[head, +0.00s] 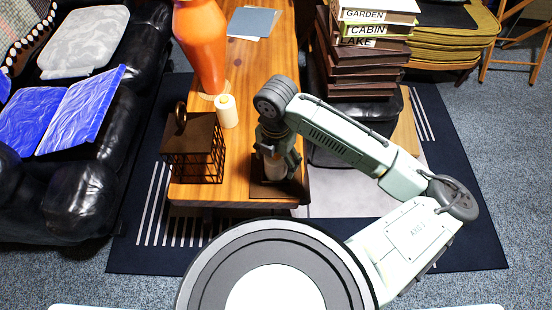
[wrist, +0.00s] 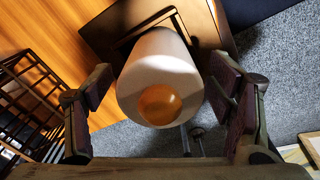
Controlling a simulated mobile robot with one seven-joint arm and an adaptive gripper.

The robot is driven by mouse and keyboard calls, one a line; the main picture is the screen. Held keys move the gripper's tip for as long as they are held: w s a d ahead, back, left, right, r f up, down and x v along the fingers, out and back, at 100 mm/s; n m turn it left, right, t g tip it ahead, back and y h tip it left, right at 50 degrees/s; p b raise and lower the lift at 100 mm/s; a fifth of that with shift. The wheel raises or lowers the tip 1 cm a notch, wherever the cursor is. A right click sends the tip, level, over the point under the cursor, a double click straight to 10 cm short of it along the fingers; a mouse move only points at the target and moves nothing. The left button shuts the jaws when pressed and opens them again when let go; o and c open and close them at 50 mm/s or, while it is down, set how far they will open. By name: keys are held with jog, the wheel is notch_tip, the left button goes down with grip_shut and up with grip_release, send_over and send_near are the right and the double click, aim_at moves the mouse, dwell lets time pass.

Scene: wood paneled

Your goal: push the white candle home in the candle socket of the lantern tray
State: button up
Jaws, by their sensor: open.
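The white candle (wrist: 155,65), with an orange rounded tip, stands between the fingers of my gripper (wrist: 160,100) in the wrist view. The fingers are open, with a narrow gap on each side of the candle. In the head view my gripper (head: 278,165) points down over the dark brown lantern tray (head: 268,190) at the table's near right corner. The tray also shows behind the candle in the wrist view (wrist: 105,30). The candle's foot and the socket are hidden, so I cannot tell how deep it sits.
A brown-roofed black wire lantern (head: 196,150) stands left of my gripper. A second, cream candle (head: 227,110) and an orange vase (head: 200,45) stand behind it on the wooden table (head: 258,80). Stacked brown boxes (head: 365,70) rise to the right.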

jog(key=shift+r, duration=0.1)
notch_tip(320, 180, up, 12)
jog(key=shift+f, duration=0.1)
dwell(0.4)
dwell(0.4)
